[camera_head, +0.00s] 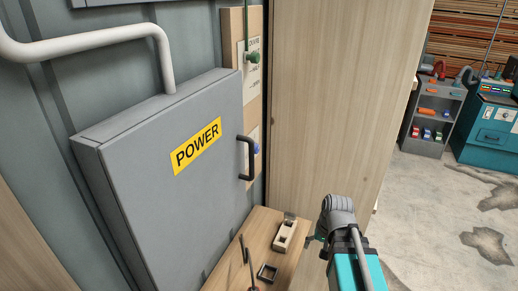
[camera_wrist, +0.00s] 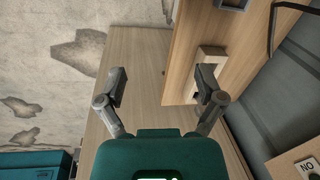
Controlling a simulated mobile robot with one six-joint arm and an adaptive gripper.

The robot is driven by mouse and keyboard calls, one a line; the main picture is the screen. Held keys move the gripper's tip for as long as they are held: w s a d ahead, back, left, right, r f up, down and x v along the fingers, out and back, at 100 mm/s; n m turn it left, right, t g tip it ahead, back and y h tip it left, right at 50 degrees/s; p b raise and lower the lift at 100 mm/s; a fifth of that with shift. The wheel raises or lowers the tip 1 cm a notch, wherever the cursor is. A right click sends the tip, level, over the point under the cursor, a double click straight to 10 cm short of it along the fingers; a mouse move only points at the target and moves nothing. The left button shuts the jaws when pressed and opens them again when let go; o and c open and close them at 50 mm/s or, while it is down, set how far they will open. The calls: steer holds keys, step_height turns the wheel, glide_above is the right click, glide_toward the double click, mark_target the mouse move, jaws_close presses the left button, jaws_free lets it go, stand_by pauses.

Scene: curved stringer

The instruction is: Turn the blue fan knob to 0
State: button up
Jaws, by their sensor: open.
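The blue fan knob (camera_head: 256,149) shows only in part in the head view. It is on the wooden board behind the black handle of the grey power cabinet, and its pointer and the lower label are too small and hidden to read. My gripper (camera_wrist: 162,80) is open and empty in the wrist view, its two fingers wide apart over a wooden surface. In the head view my arm's end is right of the knob and lower in the picture, beside the wooden panel, apart from the knob. The knob is not visible in the wrist view.
The grey cabinet (camera_head: 175,170) has a POWER label and black handle (camera_head: 245,158). A green knob (camera_head: 253,57) is higher on the board. A wooden shelf (camera_head: 255,225) holds a pale block (camera_head: 287,233) and a small dark tray (camera_head: 267,273). A tall wooden panel (camera_head: 340,90) stands right.

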steer(key=w+a+r+m+y, duration=0.3)
steer(key=w+a+m+y, duration=0.1)
steer(key=w, duration=0.1)
steer(key=m+t+y+p, duration=0.3)
steer(key=m+t+y, duration=0.2)
steer(key=m+y, duration=0.8)
glide_toward(258, 149)
steer(key=d+r+m+h, duration=0.1)
steer(key=d, duration=0.3)
steer(key=shift+s+a+r, duration=0.1)
steer(key=shift+s+a, duration=0.15)
steer(key=shift+s, duration=0.1)
steer(key=shift+a, duration=0.1)
steer(key=shift+f+x, duration=0.15)
steer(key=shift+x, duration=3.25)
steer(key=shift+f+x, duration=0.15)
steer(key=shift+x, duration=3.25)
steer(key=c, duration=1.1)
steer(key=shift+c, duration=0.2)
